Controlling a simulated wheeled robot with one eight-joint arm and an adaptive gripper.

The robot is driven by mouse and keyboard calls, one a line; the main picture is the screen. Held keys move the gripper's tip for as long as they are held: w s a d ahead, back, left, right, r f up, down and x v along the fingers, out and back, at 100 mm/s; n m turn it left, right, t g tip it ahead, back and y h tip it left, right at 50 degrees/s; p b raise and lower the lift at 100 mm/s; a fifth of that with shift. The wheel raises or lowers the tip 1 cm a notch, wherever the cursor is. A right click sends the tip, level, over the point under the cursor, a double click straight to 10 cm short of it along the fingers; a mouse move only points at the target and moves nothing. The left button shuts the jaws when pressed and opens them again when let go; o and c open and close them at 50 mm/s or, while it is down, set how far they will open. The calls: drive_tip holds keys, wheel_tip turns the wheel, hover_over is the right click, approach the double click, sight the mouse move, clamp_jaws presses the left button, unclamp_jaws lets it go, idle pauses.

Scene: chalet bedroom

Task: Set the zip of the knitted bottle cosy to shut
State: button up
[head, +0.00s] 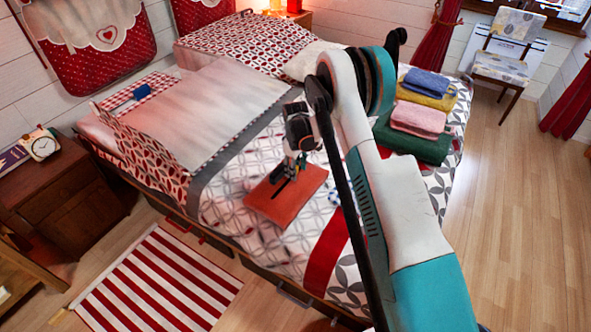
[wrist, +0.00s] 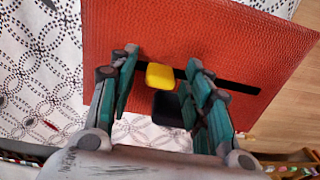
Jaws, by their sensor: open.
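The knitted bottle cosy (head: 258,207) looks like a flat orange-red panel lying on the patterned bed. In the wrist view, the cosy (wrist: 235,45) has a ribbed surface with a dark zip track (wrist: 240,86) running across it. A yellow tab (wrist: 159,76) sits at the track, with a black block (wrist: 168,109) just below it. My gripper (wrist: 161,62) is open above the cosy, one finger either side of the tab. I cannot tell whether they touch it. The left finger hides part of the track. In the head view, my gripper (head: 289,178) is over the cosy.
Folded towels (head: 418,117) are stacked on the bed to the right of my arm. A nightstand (head: 65,200) with a clock (head: 41,146) stands at left. A striped rug (head: 155,285) lies in front of the bed.

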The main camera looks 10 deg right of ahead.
sight(274, 198)
clamp_jaws()
drive_tip(key=s+a, duration=0.3)
drive_tip(key=s+a+b, duration=0.1)
drive_tip(key=s+a, duration=0.5)
drive_tip(key=a, duration=0.1)
unclamp_jaws()
drive_tip(key=shift+a, duration=0.1)
drive_tip(key=shift+r, duration=0.1)
wheel_tip(274, 198, up, 12)
idle(0.6)
